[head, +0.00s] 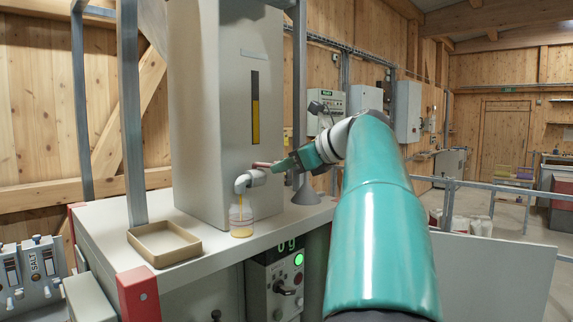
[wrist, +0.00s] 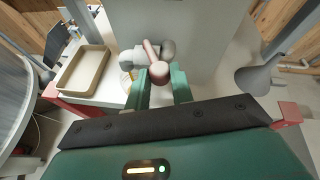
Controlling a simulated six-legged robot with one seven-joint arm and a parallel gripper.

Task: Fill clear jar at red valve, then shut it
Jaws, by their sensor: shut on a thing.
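The clear jar (head: 241,222) stands upright on the bench under the white spout (head: 247,181). A thin yellow stream shows between the spout and the jar, and yellow liquid lies in the jar's lower part. The jar is mostly hidden in the wrist view. The red valve handle (head: 262,165) sits on the spout's pipe; in the wrist view its pinkish-red end (wrist: 159,71) is between my fingertips. My gripper (head: 276,165) is shut on this handle; it also shows in the wrist view (wrist: 160,86).
A shallow tan tray (head: 140,239) sits left of the jar on the bench. The tall grey tank (head: 210,110) behind has a yellow level window (head: 255,108). A grey funnel (head: 306,195) stands to the right. A display with a green light (head: 298,260) is below.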

